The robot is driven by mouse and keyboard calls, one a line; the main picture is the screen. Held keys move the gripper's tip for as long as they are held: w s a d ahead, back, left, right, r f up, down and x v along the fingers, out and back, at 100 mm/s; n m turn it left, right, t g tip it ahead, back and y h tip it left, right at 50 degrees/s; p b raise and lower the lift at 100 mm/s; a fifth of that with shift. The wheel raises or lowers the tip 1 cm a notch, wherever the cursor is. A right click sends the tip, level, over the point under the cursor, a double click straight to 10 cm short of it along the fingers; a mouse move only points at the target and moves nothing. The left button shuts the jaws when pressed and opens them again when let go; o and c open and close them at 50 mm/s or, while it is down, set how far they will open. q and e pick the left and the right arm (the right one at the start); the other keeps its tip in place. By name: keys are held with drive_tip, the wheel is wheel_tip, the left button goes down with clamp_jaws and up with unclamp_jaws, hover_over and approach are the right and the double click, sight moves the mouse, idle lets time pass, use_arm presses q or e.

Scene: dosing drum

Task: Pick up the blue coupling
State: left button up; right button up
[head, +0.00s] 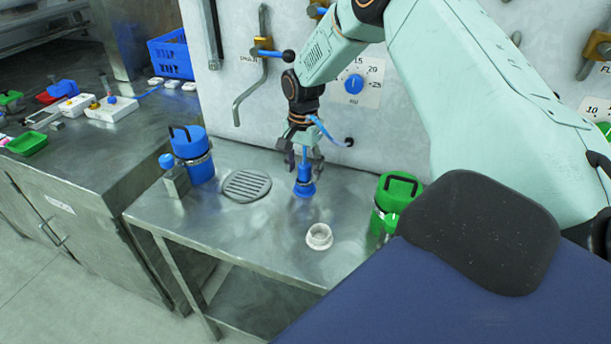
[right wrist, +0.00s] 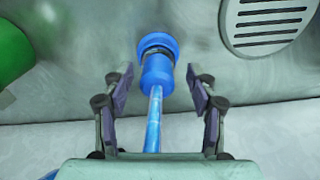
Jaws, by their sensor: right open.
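The blue coupling (head: 305,187) stands on the steel table below my right gripper (head: 304,160) in the head view. A thin blue stem rises from it toward the gripper. In the right wrist view the coupling (right wrist: 157,62) shows with a ribbed blue ring and its stem running down between the fingers. My right gripper (right wrist: 158,85) is open, with one finger on each side of the stem and coupling; no contact shows. My left gripper is not in view.
A drain grate (head: 246,186) lies left of the coupling. A blue canister (head: 190,150) stands farther left, a green canister (head: 395,195) to the right. A white ring-shaped cup (head: 319,237) stands in front. The wall panel with a blue knob (head: 354,84) is behind.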

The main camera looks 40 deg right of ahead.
drive_tip(key=shift+w+a, duration=0.15)
drive_tip(key=shift+w, duration=0.05)
drive_tip(key=shift+c, duration=0.2)
drive_tip(key=shift+s+d+r, duration=0.15)
drive_tip(key=shift+s+d, duration=0.15)
drive_tip(key=shift+s, duration=0.3)
drive_tip(key=c, duration=0.5)
drive_tip(key=shift+w+a, duration=0.25)
drive_tip(key=shift+w, duration=0.15)
drive_tip(key=c, duration=0.4)
drive_tip(key=shift+s, duration=0.1)
clamp_jaws()
drive_tip(key=shift+s+d, duration=0.15)
drive_tip(key=shift+d, duration=0.05)
